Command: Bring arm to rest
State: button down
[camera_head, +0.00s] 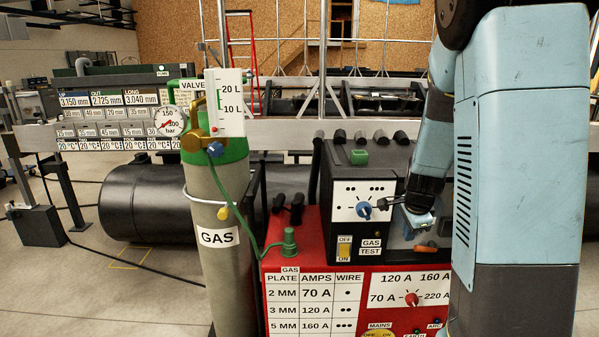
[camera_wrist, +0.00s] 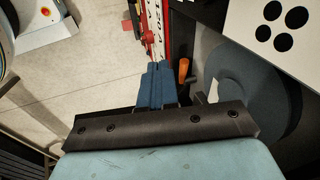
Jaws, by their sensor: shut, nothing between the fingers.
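My gripper (camera_wrist: 155,72) shows in the wrist view with its blue fingers together and nothing between them. In the head view my light blue arm rises at the right, bent at the elbow, and its hand (camera_head: 417,222) hangs in front of the black wire feeder unit (camera_head: 345,240). The hand is right of the blue knob (camera_head: 364,209) on that unit. Its fingertips are hard to make out there. An orange handle (camera_wrist: 183,70) lies just right of the fingers in the wrist view.
A grey gas cylinder (camera_head: 215,275) with a green top, gauge and hose stands left of the red welder (camera_head: 297,235). A black float (camera_head: 145,203) lies behind it. A panel of readings (camera_head: 110,115) stands at the left. Open floor (camera_wrist: 85,75) shows left in the wrist view.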

jog(key=s+a+r+n+t, duration=0.1)
jog(key=s+a+r+n, duration=0.3)
jog(key=s+r+n, duration=0.3)
jog(key=s+a+r+n+y, duration=0.1)
jog(key=s+a+r+n, duration=0.35)
jog(key=s+r, duration=0.35)
jog(key=s+a+r+n+t, duration=0.1)
jog(key=s+a+r+n, duration=0.4)
jog(key=s, duration=0.4)
jog(key=w+d+n, duration=0.1)
jog(key=w+d, duration=0.4)
jog(key=w, duration=0.5)
jog(key=w+d+f+g, duration=0.1)
jog(key=w+d+f, duration=1.55)
jog(key=d, duration=0.35)
jog(key=shift+m, duration=0.35)
jog(key=shift+s+a+x, duration=0.1)
jog(key=shift+a+x, duration=0.05)
jog(key=shift+x, duration=3.4)
jog(key=shift+s+a+x, duration=0.1)
jog(key=shift+s+x, duration=0.05)
jog(key=shift+x, duration=3.35)
jog(key=shift+f, duration=0.1)
